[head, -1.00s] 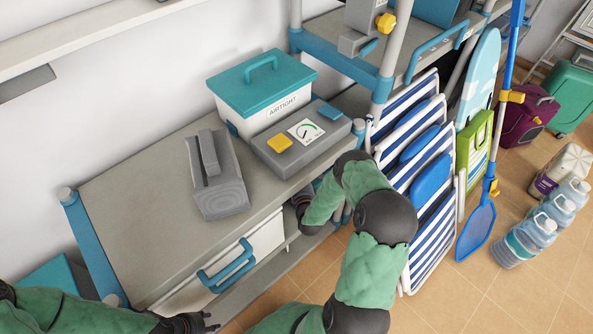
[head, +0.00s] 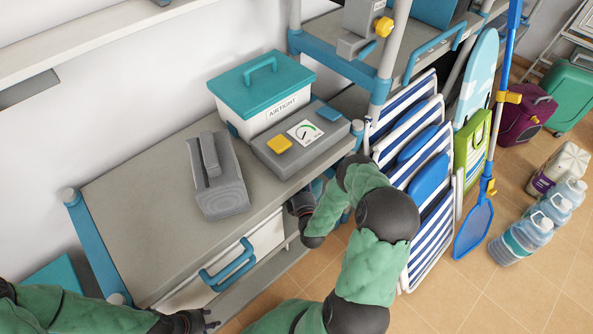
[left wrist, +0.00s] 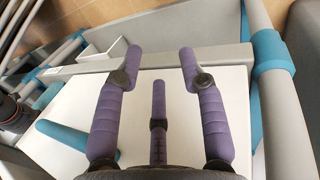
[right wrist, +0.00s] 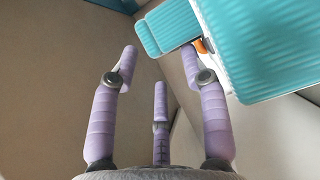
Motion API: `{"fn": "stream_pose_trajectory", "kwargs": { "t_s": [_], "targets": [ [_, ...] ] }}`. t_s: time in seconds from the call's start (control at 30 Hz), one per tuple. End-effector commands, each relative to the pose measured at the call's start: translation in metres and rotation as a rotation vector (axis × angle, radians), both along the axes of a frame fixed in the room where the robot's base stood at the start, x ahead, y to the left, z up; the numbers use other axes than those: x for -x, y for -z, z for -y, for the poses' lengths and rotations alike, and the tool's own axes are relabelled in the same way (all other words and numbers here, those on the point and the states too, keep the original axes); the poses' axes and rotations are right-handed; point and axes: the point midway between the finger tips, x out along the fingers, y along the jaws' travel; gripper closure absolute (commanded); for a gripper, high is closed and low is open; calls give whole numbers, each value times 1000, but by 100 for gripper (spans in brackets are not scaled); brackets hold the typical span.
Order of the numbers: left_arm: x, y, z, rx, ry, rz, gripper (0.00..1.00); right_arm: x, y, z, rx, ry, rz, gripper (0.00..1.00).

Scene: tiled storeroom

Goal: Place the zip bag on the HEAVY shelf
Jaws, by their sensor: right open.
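No zip bag can be made out for sure, and no HEAVY label is legible. My right gripper (right wrist: 158,58) is open in the right wrist view, in a shaded grey space under the bench top. A teal ribbed object (right wrist: 255,45) with a small orange part lies close to its right fingertip; contact cannot be told. In the head view my right arm reaches under the bench's right end and the fingers are hidden. My left gripper (head: 205,324) is low in front of the bench; the left wrist view shows it open and empty (left wrist: 160,60) over a white drawer (left wrist: 190,115).
The bench top (head: 140,190) holds a grey block with a handle (head: 218,180), a teal-lidded AIRTIGHT box (head: 262,90) and a grey dial unit (head: 300,140). Striped folding chairs (head: 425,190) and water bottles (head: 530,235) stand right. A drawer handle (head: 230,265) juts forward.

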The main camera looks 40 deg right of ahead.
Motion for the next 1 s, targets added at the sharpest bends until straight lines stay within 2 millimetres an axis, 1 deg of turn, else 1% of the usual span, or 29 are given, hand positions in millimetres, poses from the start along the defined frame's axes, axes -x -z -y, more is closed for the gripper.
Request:
{"fn": "stream_pose_trajectory", "kwargs": {
  "t_s": [0.03,0.2,0.3,0.4,0.6,1.0],
  "targets": [
    [0,-7,0,0,0,0,60,11,-2,-4,-3,2,-4,54],
    [0,-17,0,0,0,0,60,39,-2,-19,-2,2,-2,54],
    [0,-21,0,0,0,0,60,52,-2,-25,-2,2,-2,54],
    [0,-23,0,0,0,0,60,60,-2,-29,-1,1,0,54],
    [0,-24,0,0,0,0,60,67,-1,-32,0,1,0,54],
    [0,-23,0,0,0,0,60,65,1,-34,-15,-4,-3,54]
  ]
}}
